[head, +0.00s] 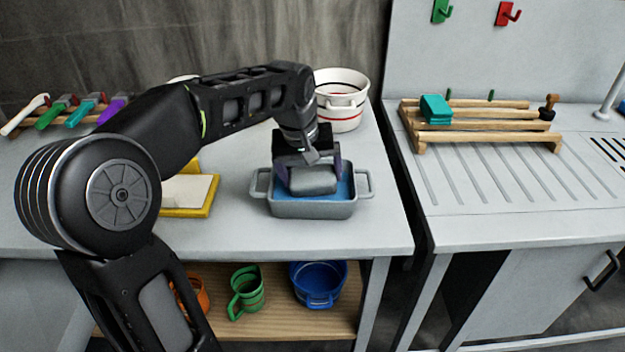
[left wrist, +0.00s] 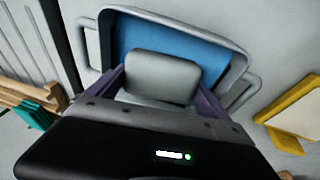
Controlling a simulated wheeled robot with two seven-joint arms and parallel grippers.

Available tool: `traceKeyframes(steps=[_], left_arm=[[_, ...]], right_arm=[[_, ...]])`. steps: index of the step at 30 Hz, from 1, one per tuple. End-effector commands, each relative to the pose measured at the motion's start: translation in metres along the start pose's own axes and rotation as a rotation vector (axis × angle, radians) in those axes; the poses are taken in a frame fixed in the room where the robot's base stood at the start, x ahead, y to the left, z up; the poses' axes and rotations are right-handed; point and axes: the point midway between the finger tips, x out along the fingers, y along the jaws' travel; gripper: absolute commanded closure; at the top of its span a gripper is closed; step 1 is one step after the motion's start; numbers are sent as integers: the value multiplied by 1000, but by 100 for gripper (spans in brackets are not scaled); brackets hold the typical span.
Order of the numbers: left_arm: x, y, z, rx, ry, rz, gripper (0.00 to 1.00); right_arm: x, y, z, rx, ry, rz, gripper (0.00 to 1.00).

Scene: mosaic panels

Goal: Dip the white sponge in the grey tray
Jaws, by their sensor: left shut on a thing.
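The grey tray (head: 312,208) stands on the left counter, with a handle at each side and blue inside. It also shows in the left wrist view (left wrist: 241,66). My left gripper (head: 310,177) points down over the tray and is shut on the sponge (head: 313,180), which looks light grey-white. In the left wrist view the sponge (left wrist: 162,75) sits between the two fingers, in front of the blue. I cannot tell whether the sponge touches the blue surface. The right gripper is not in view.
A yellow-framed board (head: 188,193) lies left of the tray, partly behind my arm. A white pot (head: 341,98) stands behind the tray. A wooden rack (head: 480,124) with a teal sponge (head: 436,109) is on the right counter, past a gap. Brushes (head: 65,112) lie at the far left.

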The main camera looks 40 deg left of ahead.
Motion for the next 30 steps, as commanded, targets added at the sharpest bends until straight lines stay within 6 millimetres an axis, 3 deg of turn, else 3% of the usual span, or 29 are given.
traceKeyframes(steps=[30], left_arm=[[-2,-15,0,0,0,0,42]], right_arm=[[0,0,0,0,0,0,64]])
